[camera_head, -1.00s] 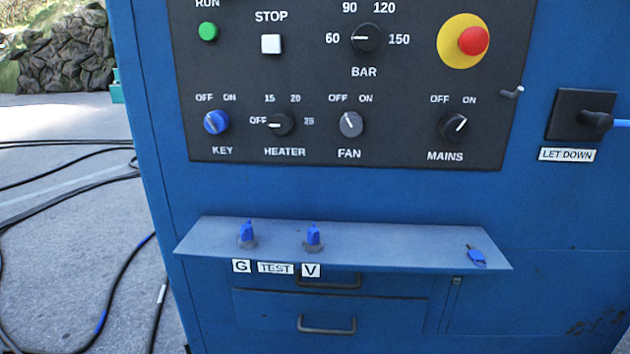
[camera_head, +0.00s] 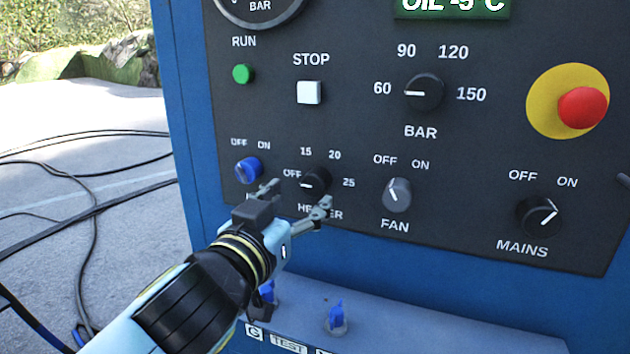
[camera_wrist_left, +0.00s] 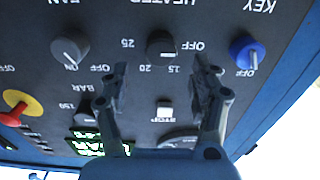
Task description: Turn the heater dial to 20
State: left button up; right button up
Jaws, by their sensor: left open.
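The heater dial (camera_head: 315,180) is a black knob on the dark panel, with marks OFF, 15, 20 and 25 around it. Its white pointer line points left, at OFF. In the left wrist view the dial (camera_wrist_left: 161,43) appears upside down, beyond the fingertips and roughly between them. My left gripper (camera_head: 299,196) is open and empty in front of the panel, just below and left of the dial; its fingers partly cover the HEATER label. The wrist view shows both fingers (camera_wrist_left: 161,68) spread, with no visible contact with the dial. My right gripper is out of view.
The blue key switch (camera_head: 248,169) is close left of the fingers. The grey fan dial (camera_head: 397,194) is to the right, with the mains switch (camera_head: 539,214) farther right. A ledge (camera_head: 440,330) with blue test knobs juts out below.

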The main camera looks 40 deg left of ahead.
aim_at(312, 187)
pick_arm(q)
jog(key=x, duration=0.4)
jog(key=shift+w+r+p, duration=0.1)
jog(key=shift+w+p, duration=0.15)
jog(key=shift+p, duration=0.1)
jog(key=shift+w+a, duration=0.2)
jog(key=shift+w, duration=0.35)
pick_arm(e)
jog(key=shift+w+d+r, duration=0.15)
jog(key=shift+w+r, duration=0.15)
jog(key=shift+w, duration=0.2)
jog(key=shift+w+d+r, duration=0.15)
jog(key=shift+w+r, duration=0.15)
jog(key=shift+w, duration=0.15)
pick_arm(q)
jog(key=shift+c, duration=1.1)
jog(key=c, duration=1)
jog(key=shift+o, duration=0.2)
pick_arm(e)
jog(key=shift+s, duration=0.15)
